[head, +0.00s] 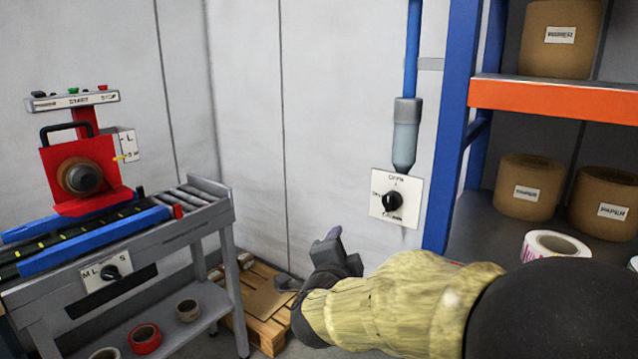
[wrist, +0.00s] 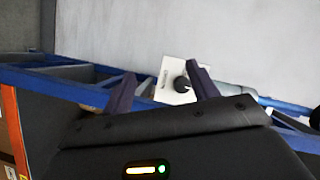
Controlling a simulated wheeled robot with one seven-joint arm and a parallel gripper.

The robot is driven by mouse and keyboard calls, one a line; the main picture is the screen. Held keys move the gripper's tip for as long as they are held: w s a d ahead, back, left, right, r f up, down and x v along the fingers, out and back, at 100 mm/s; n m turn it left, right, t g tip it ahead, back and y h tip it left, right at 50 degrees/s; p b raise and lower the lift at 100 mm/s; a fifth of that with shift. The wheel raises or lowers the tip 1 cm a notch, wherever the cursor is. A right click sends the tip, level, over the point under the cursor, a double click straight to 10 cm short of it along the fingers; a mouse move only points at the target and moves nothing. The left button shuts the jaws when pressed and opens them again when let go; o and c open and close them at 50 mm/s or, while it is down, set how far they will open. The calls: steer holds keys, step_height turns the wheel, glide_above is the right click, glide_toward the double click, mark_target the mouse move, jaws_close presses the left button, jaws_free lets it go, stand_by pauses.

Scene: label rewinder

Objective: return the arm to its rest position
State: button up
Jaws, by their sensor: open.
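My gripper (head: 312,258) is in the lower middle of the head view, at the end of my arm in its tan sleeve. It is in front of the wall, below and left of a white panel (head: 411,213) with a black knob. In the wrist view the two dark fingers of my gripper (wrist: 160,92) stand apart with nothing between them that they touch. The panel with its knob (wrist: 181,83) shows behind the fingers, apart from them. My arm reaches in from the lower right of the head view.
A blue rack with an orange beam (head: 560,97) holds brown paper rolls at right, close to my arm. The red label rewinder (head: 85,172) stands on a grey roller table (head: 205,212) at left. A wooden pallet (head: 262,325) lies on the floor between. The wall above my gripper is clear.

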step_height(320, 180, down, 8)
steer(key=s+d+n+g+y, duration=0.1)
steer(key=s+n+g+y, duration=0.2)
steer(key=n, duration=0.4)
steer(key=s+d+f+n+g, duration=0.5)
steer(key=s+f, duration=0.2)
steer(key=s, duration=0.2)
steer(key=s+d+f+n+g, duration=0.4)
steer(key=s+d+f+g, duration=0.15)
steer(key=s+f, duration=0.2)
steer(key=w+p+v, duration=0.3)
steer(key=p+v, duration=1.2)
steer(key=w+r+p+v, duration=0.1)
steer(key=w+p+v, duration=0.2)
steer(key=p+v, duration=1.2)
steer(key=shift+w+d+r+y, duration=0.2)
steer(key=shift+y, duration=0.1)
